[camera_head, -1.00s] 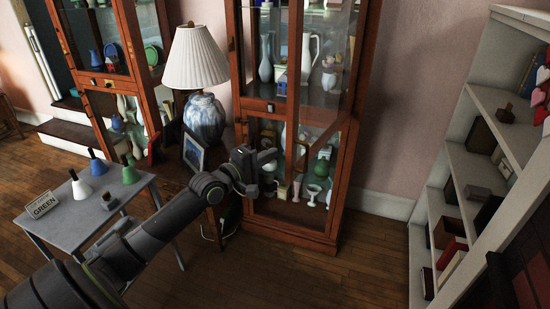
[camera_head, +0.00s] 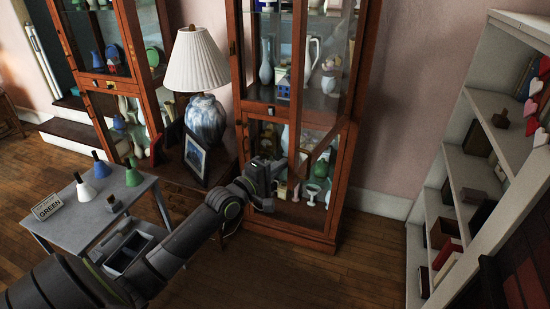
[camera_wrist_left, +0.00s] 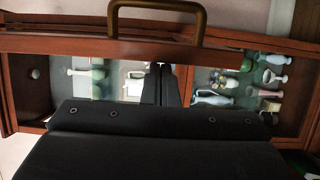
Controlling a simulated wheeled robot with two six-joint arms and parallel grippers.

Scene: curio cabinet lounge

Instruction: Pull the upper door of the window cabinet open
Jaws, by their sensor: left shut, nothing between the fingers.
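The tall wooden glass-fronted cabinet (camera_head: 240,62) stands in front of my left arm. Its upper glass door (camera_head: 297,85) stands partly open, its free edge swung out toward me and its lower rail slanting back to the right side. My left gripper (camera_head: 277,174) is shut and empty, low by that free edge and in front of the lower glass. I cannot tell whether it touches the door. In the left wrist view, the shut fingers (camera_wrist_left: 161,84) point at the glass below a wooden rail, and a brass handle (camera_wrist_left: 155,10) shows at the top. My right gripper is out of view.
A side table with a lamp (camera_head: 196,62) and picture frame (camera_head: 197,157) stands left of the cabinet. A grey table (camera_head: 75,225) with bells is further left, near my arm. A second cabinet (camera_head: 128,40) is behind. White shelves (camera_head: 462,160) stand right; floor before them is clear.

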